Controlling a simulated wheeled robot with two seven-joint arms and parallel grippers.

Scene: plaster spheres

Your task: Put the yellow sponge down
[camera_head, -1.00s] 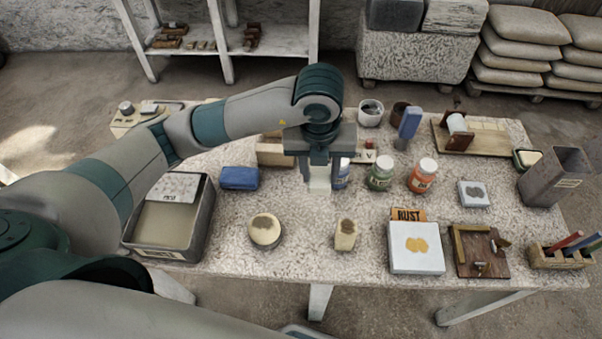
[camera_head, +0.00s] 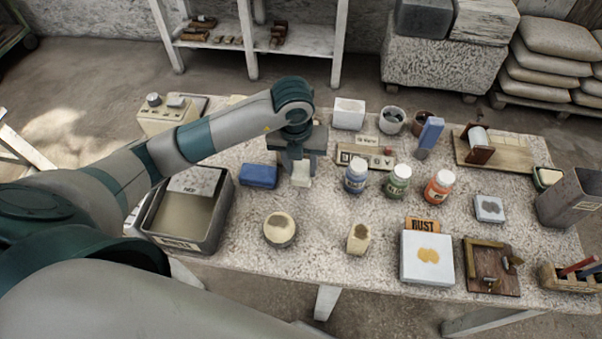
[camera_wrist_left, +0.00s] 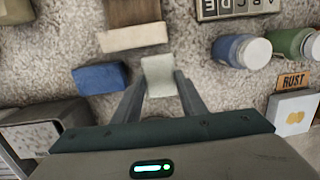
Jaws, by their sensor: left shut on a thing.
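My left gripper (camera_head: 298,172) is shut on a pale, cream-yellow block, the yellow sponge (camera_head: 301,180). The sponge hangs between the fingers and also shows in the left wrist view (camera_wrist_left: 158,72), where its far end sticks out past the fingertips. It is over the speckled table (camera_head: 330,220), just right of a blue sponge (camera_head: 258,175) and left of the blue-jar row. I cannot tell whether its underside touches the table. My right gripper is not in view.
A grey tray (camera_head: 222,222) stands at the left. A blue jar (camera_head: 356,176), a green jar (camera_head: 397,182) and an orange jar (camera_head: 438,187) stand to the right. A round stained piece (camera_head: 280,229) and a stained block (camera_head: 358,239) lie nearer. Bare tabletop lies between.

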